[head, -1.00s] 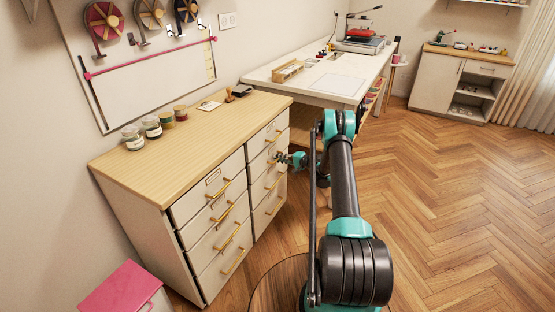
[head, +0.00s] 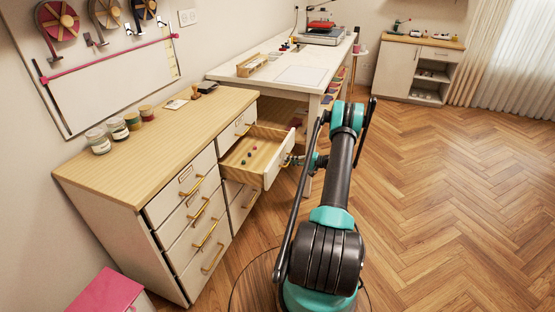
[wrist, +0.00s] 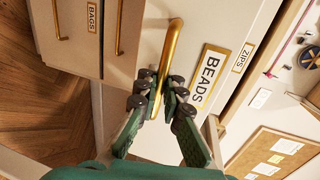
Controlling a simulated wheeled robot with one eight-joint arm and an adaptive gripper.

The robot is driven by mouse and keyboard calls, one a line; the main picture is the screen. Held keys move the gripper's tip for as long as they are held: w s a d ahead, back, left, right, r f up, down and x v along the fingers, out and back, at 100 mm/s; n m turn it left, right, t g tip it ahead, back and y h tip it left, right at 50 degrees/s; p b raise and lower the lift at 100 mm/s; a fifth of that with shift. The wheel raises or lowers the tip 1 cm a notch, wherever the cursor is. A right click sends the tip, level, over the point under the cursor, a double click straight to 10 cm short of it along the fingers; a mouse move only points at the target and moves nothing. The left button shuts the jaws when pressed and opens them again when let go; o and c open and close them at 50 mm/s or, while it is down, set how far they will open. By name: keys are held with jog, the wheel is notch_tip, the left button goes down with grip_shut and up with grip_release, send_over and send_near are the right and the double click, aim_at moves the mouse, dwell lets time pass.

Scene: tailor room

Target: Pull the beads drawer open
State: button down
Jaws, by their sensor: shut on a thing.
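The beads drawer (head: 270,171) is pulled well out of the right column of the cabinet in the head view, with a few small coloured beads (head: 248,155) on its wooden floor. In the wrist view its white front carries a BEADS label (wrist: 205,75) and a brass bar handle (wrist: 169,50). My gripper (wrist: 155,92) is shut around the lower part of this handle, one finger on each side. In the head view my gripper (head: 296,161) is at the drawer front, partly hidden by my arm.
Other shut drawers with brass handles (head: 212,233) fill the cabinet. Jars (head: 118,127) stand on its wooden top (head: 150,150). A white worktable (head: 290,75) is behind the open drawer. A pink-topped box (head: 105,292) is at lower left. The wooden floor at right is clear.

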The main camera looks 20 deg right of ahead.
jog(key=shift+f+v, duration=0.2)
jog(key=shift+v, duration=0.7)
jog(key=shift+f+v, duration=0.15)
jog(key=shift+v, duration=0.75)
jog(key=shift+d, duration=0.1)
jog(key=c, duration=1.9)
grip_release()
jog(key=v, duration=1.2)
